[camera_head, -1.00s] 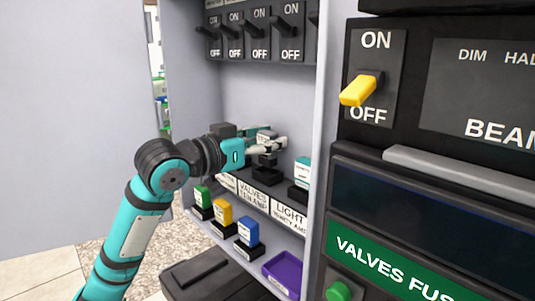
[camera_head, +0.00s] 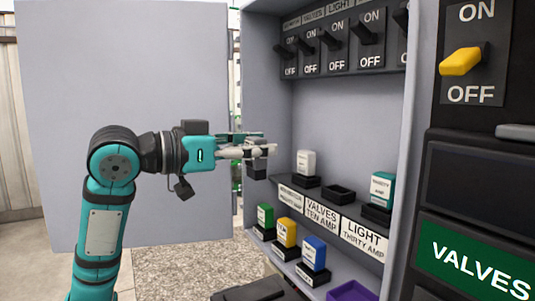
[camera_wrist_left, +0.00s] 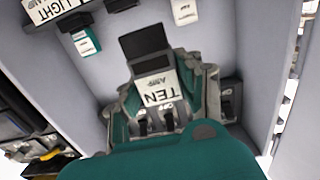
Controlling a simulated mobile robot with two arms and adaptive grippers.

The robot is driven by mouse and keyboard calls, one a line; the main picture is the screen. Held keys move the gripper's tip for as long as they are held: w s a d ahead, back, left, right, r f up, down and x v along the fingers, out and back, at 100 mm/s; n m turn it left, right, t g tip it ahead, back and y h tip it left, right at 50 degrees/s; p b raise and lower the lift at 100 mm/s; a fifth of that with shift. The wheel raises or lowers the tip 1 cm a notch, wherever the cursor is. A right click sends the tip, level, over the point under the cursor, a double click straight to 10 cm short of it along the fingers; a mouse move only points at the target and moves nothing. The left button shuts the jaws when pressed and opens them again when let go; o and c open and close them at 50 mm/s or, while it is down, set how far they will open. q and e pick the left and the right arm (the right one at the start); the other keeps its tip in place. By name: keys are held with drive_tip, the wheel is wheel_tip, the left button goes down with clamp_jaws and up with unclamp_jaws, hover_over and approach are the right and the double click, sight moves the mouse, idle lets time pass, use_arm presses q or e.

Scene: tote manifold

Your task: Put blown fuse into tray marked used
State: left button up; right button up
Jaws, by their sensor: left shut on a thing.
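My left gripper (camera_head: 250,150) is shut on a fuse with a dark base (camera_head: 257,172), held up in the air at the cabinet's open left side. In the left wrist view the fuse (camera_wrist_left: 160,88) sits between the fingers; its white label reads TEN AMP and its black base (camera_wrist_left: 145,42) points away. An empty black socket (camera_head: 338,194) is on the upper shelf above the VALVES TEN AMP label. A purple tray (camera_head: 352,292) shows partly at the bottom edge; no marking is legible on it. My right gripper is not in view.
A white fuse (camera_head: 306,163) and a teal fuse (camera_head: 382,190) flank the empty socket. Green (camera_head: 265,217), yellow (camera_head: 286,233) and blue (camera_head: 314,254) fuses stand on the lower shelf. A row of switches (camera_head: 331,44) is above. A grey door panel (camera_head: 130,80) stands behind the arm.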

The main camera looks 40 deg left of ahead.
sight(256, 137)
use_arm(q)
drive_tip(key=shift+r, duration=0.2)
drive_tip(key=shift+r+p, duration=1.25)
drive_tip(key=shift+r, duration=0.05)
drive_tip(key=shift+f, duration=0.1)
